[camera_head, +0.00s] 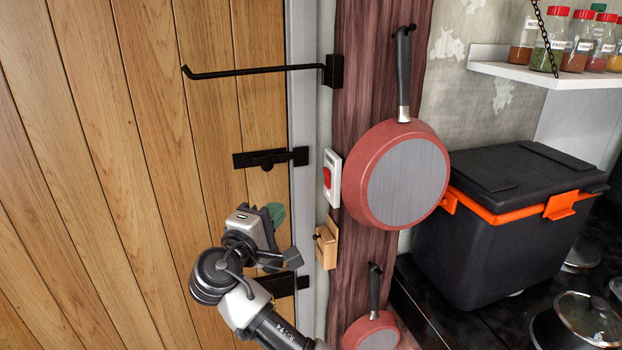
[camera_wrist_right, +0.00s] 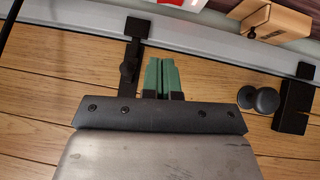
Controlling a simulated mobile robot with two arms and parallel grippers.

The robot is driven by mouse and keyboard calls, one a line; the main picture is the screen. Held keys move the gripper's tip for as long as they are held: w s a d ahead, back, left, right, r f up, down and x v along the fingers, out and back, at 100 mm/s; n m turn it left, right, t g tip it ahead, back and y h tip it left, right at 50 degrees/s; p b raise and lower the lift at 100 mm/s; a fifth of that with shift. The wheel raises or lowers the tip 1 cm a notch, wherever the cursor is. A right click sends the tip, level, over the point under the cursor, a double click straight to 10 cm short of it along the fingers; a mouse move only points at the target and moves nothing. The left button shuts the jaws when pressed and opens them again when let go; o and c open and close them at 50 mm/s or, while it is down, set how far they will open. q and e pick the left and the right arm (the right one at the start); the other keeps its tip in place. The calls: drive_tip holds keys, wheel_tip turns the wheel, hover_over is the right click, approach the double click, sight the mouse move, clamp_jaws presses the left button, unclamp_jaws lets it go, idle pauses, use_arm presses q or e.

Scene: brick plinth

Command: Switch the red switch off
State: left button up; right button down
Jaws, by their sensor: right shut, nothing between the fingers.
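The red switch (camera_head: 327,178) sits in a white plate on the narrow strip beside the dark red wooden post, left of the large red pan. In the right wrist view, the white plate with a bit of red (camera_wrist_right: 190,3) is cut off at the top edge. My right gripper (camera_head: 276,214) is to the left of and below the switch, in front of the wooden door, apart from the switch. Its green fingers (camera_wrist_right: 161,75) are together with nothing between them. My left gripper is not in view.
A wooden block (camera_head: 327,243) with a black knob juts out below the switch. A black rod (camera_head: 250,71) sticks out above it. The large red pan (camera_head: 408,170) hangs close on the right. Black latches (camera_head: 270,158) are on the door (camera_head: 130,130). A black box (camera_head: 490,240) stands further right.

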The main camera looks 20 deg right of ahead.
drive_tip(key=p, duration=0.4)
approach(324, 173)
drive_tip(key=w, duration=0.4)
drive_tip(key=d+p, duration=0.2)
drive_tip(key=d, duration=0.1)
drive_tip(key=d+p, duration=0.1)
drive_tip(key=shift+w+d+r, duration=0.2)
drive_tip(key=shift+d+r, duration=0.05)
drive_tip(key=shift+r, duration=0.1)
drive_tip(key=shift+f, duration=0.1)
drive_tip(key=shift+w, duration=0.1)
